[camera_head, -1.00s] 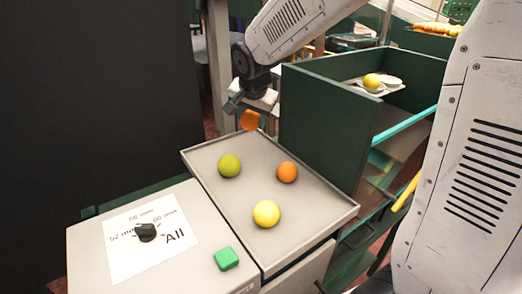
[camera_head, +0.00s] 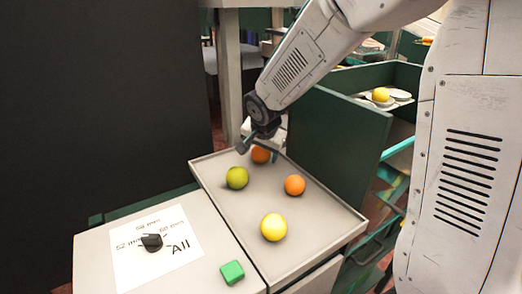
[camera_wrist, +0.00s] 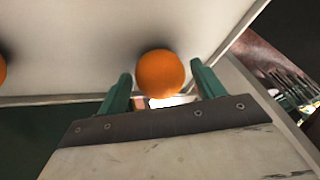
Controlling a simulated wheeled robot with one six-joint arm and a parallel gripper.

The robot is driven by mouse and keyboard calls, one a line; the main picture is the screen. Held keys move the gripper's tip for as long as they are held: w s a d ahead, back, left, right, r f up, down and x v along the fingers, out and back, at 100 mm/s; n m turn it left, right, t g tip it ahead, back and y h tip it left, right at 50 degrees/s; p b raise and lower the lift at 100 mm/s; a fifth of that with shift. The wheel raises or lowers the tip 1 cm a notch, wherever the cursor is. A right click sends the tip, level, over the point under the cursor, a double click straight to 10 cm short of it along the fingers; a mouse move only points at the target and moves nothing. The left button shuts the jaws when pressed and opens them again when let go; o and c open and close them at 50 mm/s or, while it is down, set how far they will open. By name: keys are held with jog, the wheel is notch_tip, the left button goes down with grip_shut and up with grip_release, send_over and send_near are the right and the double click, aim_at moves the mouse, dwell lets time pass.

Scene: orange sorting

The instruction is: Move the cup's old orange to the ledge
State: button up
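One orange (camera_head: 260,154) is at the far end of the grey tray (camera_head: 240,215), just under my gripper (camera_head: 258,140). In the wrist view this orange (camera_wrist: 160,73) shows between the two green fingers of my gripper (camera_wrist: 163,75), with a gap on each side. The fingers are apart and do not appear to press on it. It appears to rest on the tray surface, by the rim. A second orange (camera_head: 295,185) lies on the tray, and part of an orange shows at the left edge of the wrist view (camera_wrist: 2,70). I cannot make out a cup.
A green fruit (camera_head: 237,177) and a yellow fruit (camera_head: 273,227) lie on the tray. A panel with a black knob (camera_head: 152,242) and a green button (camera_head: 232,272) is in front. A green-walled crate (camera_head: 335,135) stands right, with a yellow fruit (camera_head: 380,95) on a plate.

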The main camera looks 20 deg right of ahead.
jog(key=shift+r, duration=0.15)
jog(key=shift+s+r, duration=0.1)
jog(key=shift+r, duration=0.2)
jog(key=v, duration=1.1)
jog(key=s+d+n+g, duration=0.1)
jog(key=s+n, duration=0.3)
jog(key=s, duration=1)
jog(key=s+d+n+g+y, duration=0.1)
jog(key=s+n, duration=0.4)
jog(key=s, duration=1)
jog(key=shift+d+g, duration=0.75)
jog(key=shift+g, duration=0.15)
